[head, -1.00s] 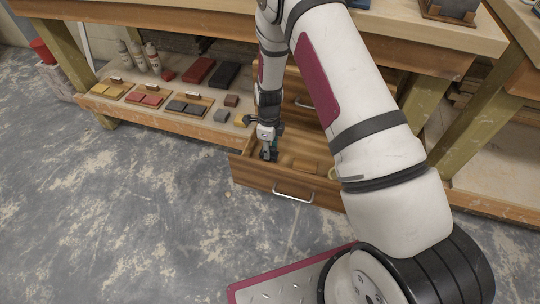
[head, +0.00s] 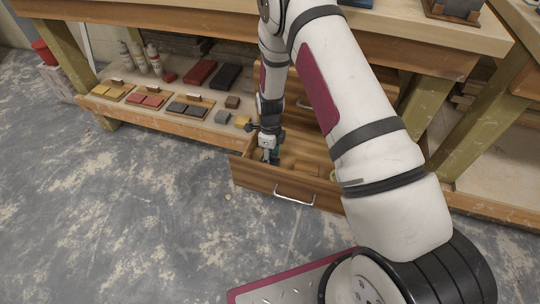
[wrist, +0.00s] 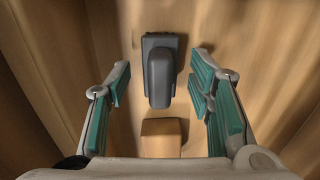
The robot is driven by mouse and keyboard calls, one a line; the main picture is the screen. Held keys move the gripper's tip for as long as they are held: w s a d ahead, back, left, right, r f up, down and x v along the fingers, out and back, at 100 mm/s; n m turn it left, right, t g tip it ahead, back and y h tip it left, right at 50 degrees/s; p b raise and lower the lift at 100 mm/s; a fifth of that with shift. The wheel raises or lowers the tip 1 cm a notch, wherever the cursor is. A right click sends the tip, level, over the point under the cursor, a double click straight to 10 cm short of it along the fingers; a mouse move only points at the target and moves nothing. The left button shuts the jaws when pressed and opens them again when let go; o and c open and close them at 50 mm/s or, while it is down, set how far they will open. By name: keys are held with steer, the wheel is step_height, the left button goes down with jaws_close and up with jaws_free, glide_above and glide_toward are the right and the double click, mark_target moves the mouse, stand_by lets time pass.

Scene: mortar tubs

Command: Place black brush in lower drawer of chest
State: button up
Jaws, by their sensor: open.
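The lower drawer (head: 262,182) of the chest is pulled out, with its metal handle at the front. My gripper (head: 270,157) reaches down into the left part of the drawer. In the wrist view its teal-padded fingers stand open. The black brush (wrist: 160,75) shows between and slightly beyond the fingers, apparently on the drawer's wooden floor, with a gap to the pads on each side. In the head view the brush is hard to make out beside my gripper.
A wooden block (wrist: 161,137) lies in the drawer close to the brush. A low shelf (head: 190,125) at left holds colour samples, bottles and dark and red blocks. My arm hides the drawer's right part. The floor (head: 120,220) in front is clear.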

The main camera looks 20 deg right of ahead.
steer(key=s+a+r+n+p, duration=0.1)
steer(key=s+r+n+p, duration=0.1)
steer(key=r, duration=1.1)
steer(key=s+r+n+p, duration=0.2)
steer(key=r+n, duration=0.1)
steer(key=r, duration=1)
steer(key=s+r+n+y, duration=0.1)
steer(key=s+r+n, duration=0.5)
steer(key=s+r, duration=0.5)
steer(key=s+r+n, duration=0.3)
steer(key=s+n, duration=0.1)
steer(key=s, duration=0.4)
steer(key=s+r+n, duration=0.3)
steer(key=s+n, duration=0.2)
steer(key=s, duration=0.4)
steer(key=s+d+r+n+h, duration=0.1)
steer(key=s+r+n, duration=0.2)
steer(key=s, duration=0.6)
steer(key=shift+r+n, duration=0.35)
steer(key=shift+n, duration=0.65)
steer(key=shift+w+d, duration=0.1)
